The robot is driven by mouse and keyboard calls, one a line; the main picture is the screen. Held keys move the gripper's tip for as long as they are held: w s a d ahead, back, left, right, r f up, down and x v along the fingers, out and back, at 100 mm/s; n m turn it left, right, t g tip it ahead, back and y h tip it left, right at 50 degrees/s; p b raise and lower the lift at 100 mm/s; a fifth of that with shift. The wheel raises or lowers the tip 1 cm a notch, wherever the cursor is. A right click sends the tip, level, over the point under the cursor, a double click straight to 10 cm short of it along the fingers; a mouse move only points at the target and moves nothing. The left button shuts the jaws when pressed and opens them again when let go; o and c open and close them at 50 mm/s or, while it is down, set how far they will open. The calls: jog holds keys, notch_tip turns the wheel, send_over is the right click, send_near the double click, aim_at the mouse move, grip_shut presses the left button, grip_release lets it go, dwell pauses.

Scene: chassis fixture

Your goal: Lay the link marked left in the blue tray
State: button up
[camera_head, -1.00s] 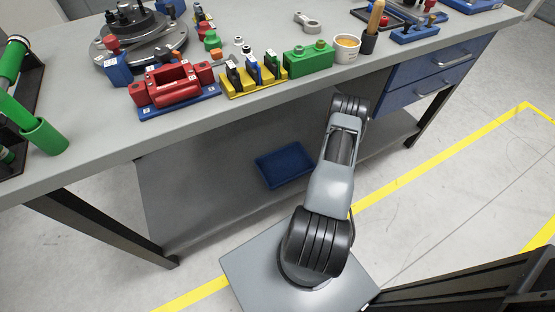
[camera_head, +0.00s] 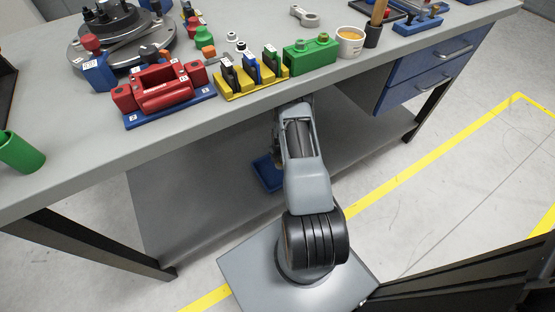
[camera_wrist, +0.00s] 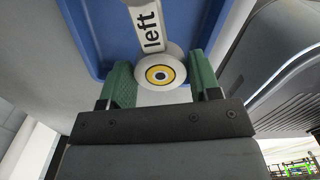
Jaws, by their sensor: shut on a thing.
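The link marked left (camera_wrist: 148,30) is a white bar with a round end and a yellow ring, seen in the wrist view. My gripper (camera_wrist: 160,82) has its green fingers shut on the round end of this link. The blue tray (camera_wrist: 100,50) shows behind the link in the wrist view; I cannot tell whether the link touches it. In the head view the blue tray (camera_head: 265,174) sits on the lower shelf under the bench, partly hidden by my arm. My gripper is hidden behind my arm in the head view.
The shelf (camera_head: 185,215) is below the grey bench top (camera_head: 90,145). Blue drawers (camera_head: 425,75) hang at the right. Red (camera_head: 163,90), yellow (camera_head: 240,85) and green (camera_head: 312,55) fixtures stand along the bench's front edge. Another grey link (camera_head: 304,15) lies farther back.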

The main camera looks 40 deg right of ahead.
aim_at(279, 173)
jog(key=shift+w+a+r, duration=0.2)
jog(key=shift+w+a, duration=0.05)
jog(key=shift+w, duration=0.25)
jog(key=shift+w+a+f, duration=0.1)
jog(key=shift+f, duration=0.1)
jog(key=shift+f+b, duration=1.45)
jog(key=shift+f, duration=0.55)
jog(key=shift+f+b, duration=0.3)
jog(key=shift+f+b, duration=1.75)
jog(key=shift+f, duration=0.15)
jog(key=o, duration=1)
jog(key=shift+o, duration=0.2)
jog(key=shift+r, duration=0.1)
